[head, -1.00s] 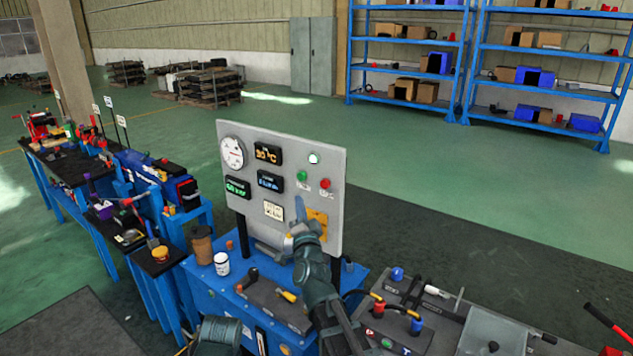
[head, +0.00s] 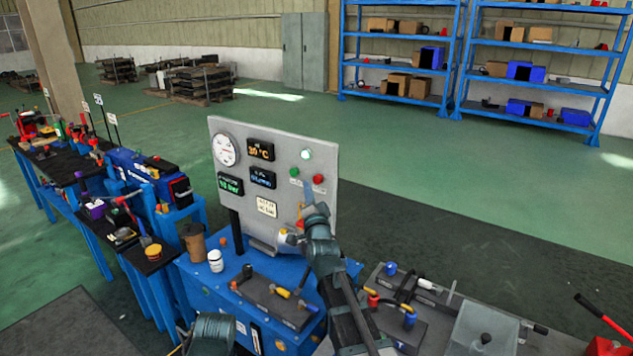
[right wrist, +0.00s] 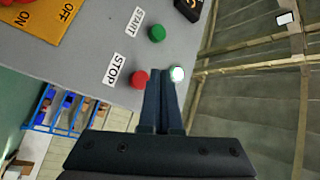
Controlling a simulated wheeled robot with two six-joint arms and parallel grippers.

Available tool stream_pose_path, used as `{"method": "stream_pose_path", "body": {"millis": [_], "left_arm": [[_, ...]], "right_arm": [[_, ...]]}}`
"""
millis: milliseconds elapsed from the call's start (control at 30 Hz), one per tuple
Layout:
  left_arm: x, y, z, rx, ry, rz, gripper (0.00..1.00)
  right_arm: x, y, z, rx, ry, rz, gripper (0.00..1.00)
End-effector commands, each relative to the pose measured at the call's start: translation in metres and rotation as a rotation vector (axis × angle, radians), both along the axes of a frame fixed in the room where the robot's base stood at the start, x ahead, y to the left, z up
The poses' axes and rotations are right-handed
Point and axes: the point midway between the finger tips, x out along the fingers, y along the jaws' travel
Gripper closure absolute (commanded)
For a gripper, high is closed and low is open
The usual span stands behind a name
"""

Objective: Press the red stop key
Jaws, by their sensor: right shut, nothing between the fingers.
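The red stop key (head: 318,179) is a round red button on the upright grey panel (head: 325,145). In the right wrist view the red stop key (right wrist: 140,79) sits beside a STOP label (right wrist: 115,70). The green start key (head: 294,172) is to its left in the head view. My right gripper (head: 307,186) is shut and empty, in front of the panel just below and left of the red key. In the right wrist view my gripper's fingertips (right wrist: 162,73) are just right of the red key. I see no contact, but the exact gap is unclear. My left gripper is not in view.
A white round lamp (head: 306,154) is above the keys. An orange ON/OFF plate (right wrist: 48,22) is close by, partly hidden behind my right arm in the head view. A blue bench with a white jar (head: 215,261) and a brown cup (head: 194,243) stands below the panel.

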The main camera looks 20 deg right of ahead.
Motion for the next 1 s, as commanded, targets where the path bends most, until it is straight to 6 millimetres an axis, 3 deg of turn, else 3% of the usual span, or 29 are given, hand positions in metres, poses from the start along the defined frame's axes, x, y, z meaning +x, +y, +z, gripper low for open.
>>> {"method": "stream_pose_path", "body": {"millis": [267, 1000], "left_arm": [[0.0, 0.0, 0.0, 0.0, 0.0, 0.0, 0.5], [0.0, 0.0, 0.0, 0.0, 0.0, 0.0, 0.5]], "right_arm": [[0.0102, -0.0132, -0.0002, 0.0, 0.001, -0.001, 1.0], [0.0105, -0.014, -0.0002, 0.0, 0.001, -0.001, 1.0]]}}
